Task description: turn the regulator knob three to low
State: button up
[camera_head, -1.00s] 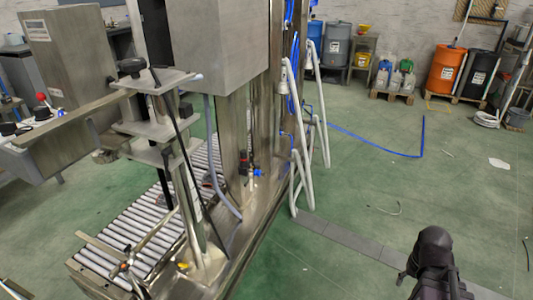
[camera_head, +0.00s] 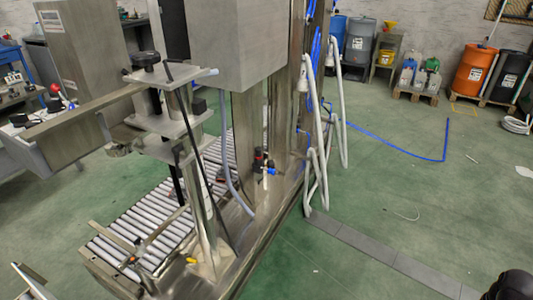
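I cannot tell which part is regulator knob three; no number can be read. A small fitting with black, red and blue parts (camera_head: 263,162) sits low on the steel machine's column, in the middle of the view. A black round knob (camera_head: 146,59) tops the clamp stand on the left. Black knobs and a red ball-topped lever (camera_head: 55,90) show on a box at the far left. At the bottom right corner a dark rounded part of my arm shows, far from all of these. My gripper's fingers are not in view.
The steel machine with its roller conveyor (camera_head: 150,225) fills the left and middle. White bent tubes (camera_head: 318,180) stand along its right side. A blue line (camera_head: 400,155) lies on the green floor. Drums (camera_head: 473,68) stand at the back. The floor at right is largely clear.

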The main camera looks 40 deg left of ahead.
aim_at(258, 150)
jog(key=z, duration=0.1)
jog(key=k, duration=1.35)
jog(key=u, duration=1.85)
jog(key=i, duration=0.85)
jog(key=z, duration=0.15)
